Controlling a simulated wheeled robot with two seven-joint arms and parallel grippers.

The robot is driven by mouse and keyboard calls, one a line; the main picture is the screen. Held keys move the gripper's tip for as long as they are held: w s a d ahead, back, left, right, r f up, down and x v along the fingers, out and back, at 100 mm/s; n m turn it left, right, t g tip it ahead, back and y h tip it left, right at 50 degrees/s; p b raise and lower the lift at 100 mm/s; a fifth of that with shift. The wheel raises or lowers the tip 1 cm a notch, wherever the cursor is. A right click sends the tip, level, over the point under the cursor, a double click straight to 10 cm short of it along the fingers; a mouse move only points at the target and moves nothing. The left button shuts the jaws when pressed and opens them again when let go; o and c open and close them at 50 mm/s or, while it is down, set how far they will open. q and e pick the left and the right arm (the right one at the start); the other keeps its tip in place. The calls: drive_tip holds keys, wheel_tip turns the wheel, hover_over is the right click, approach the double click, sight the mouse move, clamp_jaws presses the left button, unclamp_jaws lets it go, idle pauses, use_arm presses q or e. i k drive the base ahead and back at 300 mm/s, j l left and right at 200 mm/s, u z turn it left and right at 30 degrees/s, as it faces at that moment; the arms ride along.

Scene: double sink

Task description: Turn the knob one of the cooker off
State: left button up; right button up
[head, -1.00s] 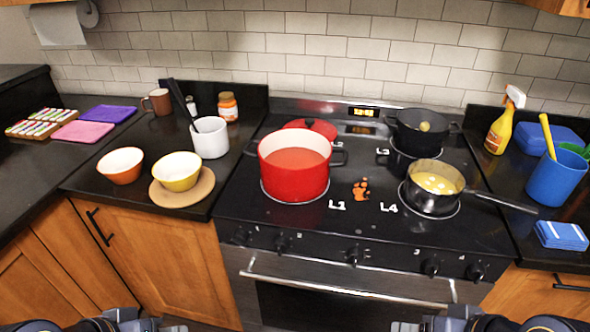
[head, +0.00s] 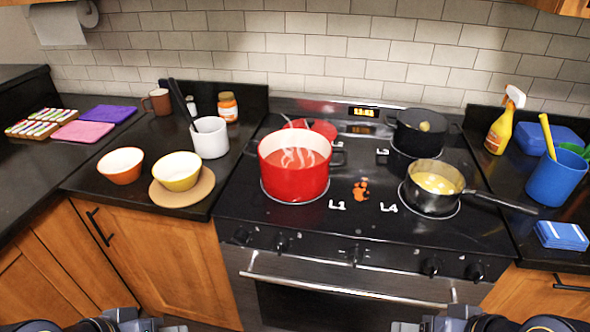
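The cooker (head: 300,222) stands in the middle with a row of dark knobs on its front panel. The knob at the far left (head: 242,237) is by a number too small to read now; a second knob (head: 281,243) is just right of it. A red pot (head: 293,180) with red liquid and pale wisps above it stands on the front left burner by the label L1. My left gripper (head: 160,327) is at the bottom edge, left of the cooker, mostly cut off. My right gripper (head: 415,326) is at the bottom edge below the oven handle, also cut off. Neither touches a knob.
The oven handle (head: 340,291) sticks out below the knobs. A pan (head: 432,203) has its handle pointing right over the cooker's edge. A black pot (head: 420,142) is behind it. Bowls stand on the left counter. A blue cup (head: 555,180) stands on the right.

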sight(241, 237)
drive_tip(key=k+j+z, duration=0.1)
drive_tip(key=j, duration=0.25)
drive_tip(key=j+z, duration=0.1)
drive_tip(key=j, duration=0.2)
drive_tip(key=k+j+z, duration=0.1)
drive_tip(key=j, duration=0.25)
drive_tip(key=k+j+z, duration=0.1)
drive_tip(key=j, duration=0.2)
drive_tip(key=k, duration=0.1)
